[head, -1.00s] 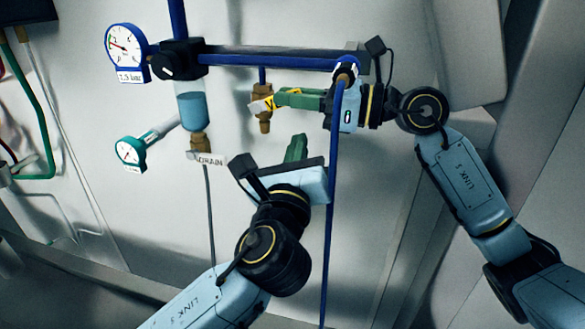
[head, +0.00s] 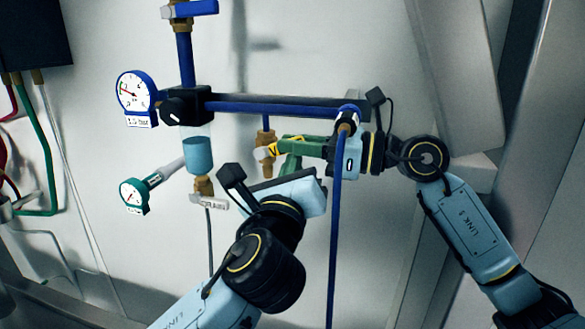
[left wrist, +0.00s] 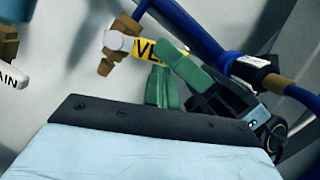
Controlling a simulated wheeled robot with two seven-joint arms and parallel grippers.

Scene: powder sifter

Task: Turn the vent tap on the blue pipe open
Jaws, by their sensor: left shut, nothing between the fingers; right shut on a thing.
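The vent tap (head: 266,166) is a brass fitting hanging under the blue pipe (head: 275,108). Its lever carries a yellow label (head: 271,152) starting with "VE" and points sideways to the right, across the brass body. The label shows larger in the left wrist view (left wrist: 146,49), beside the lever's white hub (left wrist: 117,41). My right gripper (head: 284,146) comes from the right, its green fingers shut on the labelled lever and hiding its end. My left gripper (head: 289,163) is shut and empty just below the right fingers. Its green fingertips show in the left wrist view (left wrist: 160,86); contact cannot be told.
Left of the tap are a white gauge (head: 136,91), a teal gauge (head: 134,196), a clear blue bowl (head: 198,155) and the drain tap (head: 204,187). A blue-handled valve (head: 190,9) is above. A blue hose (head: 336,220) hangs past my right gripper.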

